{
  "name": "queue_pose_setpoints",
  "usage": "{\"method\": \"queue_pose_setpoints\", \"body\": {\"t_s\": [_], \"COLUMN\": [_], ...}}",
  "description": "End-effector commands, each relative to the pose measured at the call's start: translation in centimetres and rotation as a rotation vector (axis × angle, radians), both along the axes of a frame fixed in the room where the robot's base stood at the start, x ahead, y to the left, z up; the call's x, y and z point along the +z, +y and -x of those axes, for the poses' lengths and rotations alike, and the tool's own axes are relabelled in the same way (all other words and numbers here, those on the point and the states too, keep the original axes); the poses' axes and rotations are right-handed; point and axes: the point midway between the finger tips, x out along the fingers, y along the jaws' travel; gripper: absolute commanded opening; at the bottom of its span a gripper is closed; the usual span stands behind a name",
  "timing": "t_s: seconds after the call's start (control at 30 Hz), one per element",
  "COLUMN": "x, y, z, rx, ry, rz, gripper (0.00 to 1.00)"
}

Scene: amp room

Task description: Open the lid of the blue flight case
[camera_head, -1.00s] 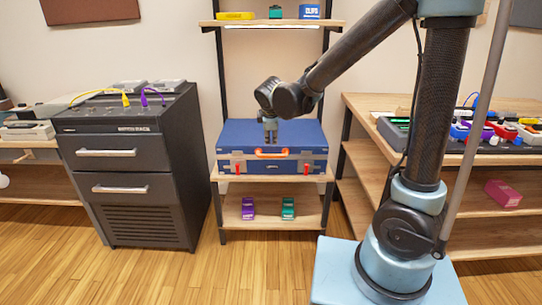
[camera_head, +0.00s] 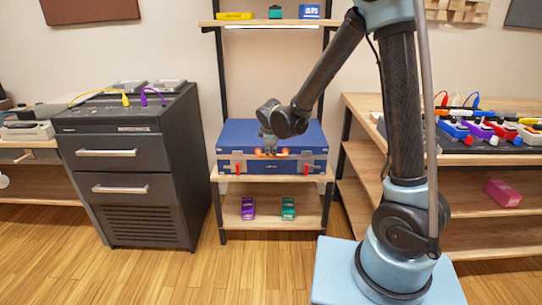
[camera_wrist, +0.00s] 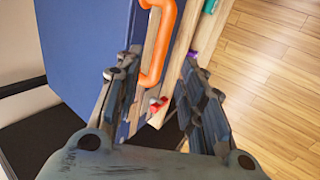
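The blue flight case (camera_head: 235,135) sits on the middle shelf of the rack with its lid down. Its orange handle (camera_head: 284,152) is at the front centre, with a red latch (camera_head: 306,168) to the right and another red latch (camera_head: 238,168) to the left. My gripper (camera_head: 270,148) is at the handle and hides its middle. In the wrist view my gripper (camera_wrist: 160,62) is open, and the orange handle (camera_wrist: 158,50) shows between its fingers. I cannot tell whether they touch. The blue case (camera_wrist: 80,50) fills the left of that view.
A black wheeled-style rack cabinet (camera_head: 130,170) stands left of the shelf. A wooden bench (camera_head: 365,105) with pedals stands right. A purple box (camera_head: 248,208) and a green box (camera_head: 288,207) lie below the case. An upper shelf (camera_head: 245,23) is above. The floor in front is clear.

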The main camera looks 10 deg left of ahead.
Motion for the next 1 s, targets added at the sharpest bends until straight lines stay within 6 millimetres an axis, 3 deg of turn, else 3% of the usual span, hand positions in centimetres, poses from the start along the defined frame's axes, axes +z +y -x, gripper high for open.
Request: {"method": "queue_pose_setpoints", "body": {"t_s": [0.5,1.0], "x": [-4.8,-5.8], "y": [0.7,0.9], "z": [-3.1,-3.8], "rx": [-0.001,-0.001], "ry": [0.0,0.0], "rz": [-0.001,-0.001], "gripper": [0.36,0.36]}}
